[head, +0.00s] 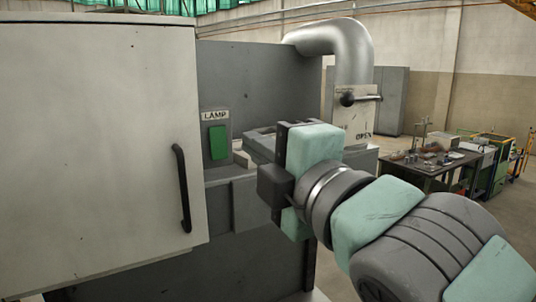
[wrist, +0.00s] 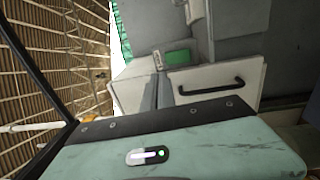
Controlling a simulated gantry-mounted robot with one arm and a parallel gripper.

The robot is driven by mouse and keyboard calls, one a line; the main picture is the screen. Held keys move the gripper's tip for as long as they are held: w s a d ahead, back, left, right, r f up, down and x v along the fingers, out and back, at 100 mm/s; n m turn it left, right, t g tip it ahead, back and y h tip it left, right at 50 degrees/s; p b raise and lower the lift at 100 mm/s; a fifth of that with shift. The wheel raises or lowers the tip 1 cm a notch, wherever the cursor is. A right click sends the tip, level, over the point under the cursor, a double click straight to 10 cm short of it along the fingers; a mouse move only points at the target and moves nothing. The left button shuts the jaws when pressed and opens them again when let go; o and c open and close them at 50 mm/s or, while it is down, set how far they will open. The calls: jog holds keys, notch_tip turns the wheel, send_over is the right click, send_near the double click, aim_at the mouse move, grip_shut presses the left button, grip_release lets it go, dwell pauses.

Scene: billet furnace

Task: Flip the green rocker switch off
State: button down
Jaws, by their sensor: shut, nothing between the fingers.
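The green rocker switch (head: 218,142) sits on a grey upright panel under a white label reading LAMP (head: 215,115). It also shows, turned sideways, in the wrist view (wrist: 177,57). My gripper (head: 272,186) is to the right of the switch and lower in the head view, apart from it. The gripper is shut and empty, with its dark end pointing left. Its fingertips are hard to make out in the head view, and the wrist view shows mostly its teal housing. The tilt of the rocker is too small to tell.
A large pale door (head: 95,140) with a black handle (head: 182,188) stands left of the switch. A grey ledge (head: 225,172) runs below the switch. A lever plate marked OPEN (head: 355,115) and a silver duct (head: 350,50) are behind my arm. A cluttered workbench (head: 430,168) stands far right.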

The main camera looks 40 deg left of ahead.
jog(key=shift+r+v, duration=0.15)
jog(key=shift+v, duration=0.5)
jog(key=shift+r+v, duration=0.15)
jog(key=shift+v, duration=0.5)
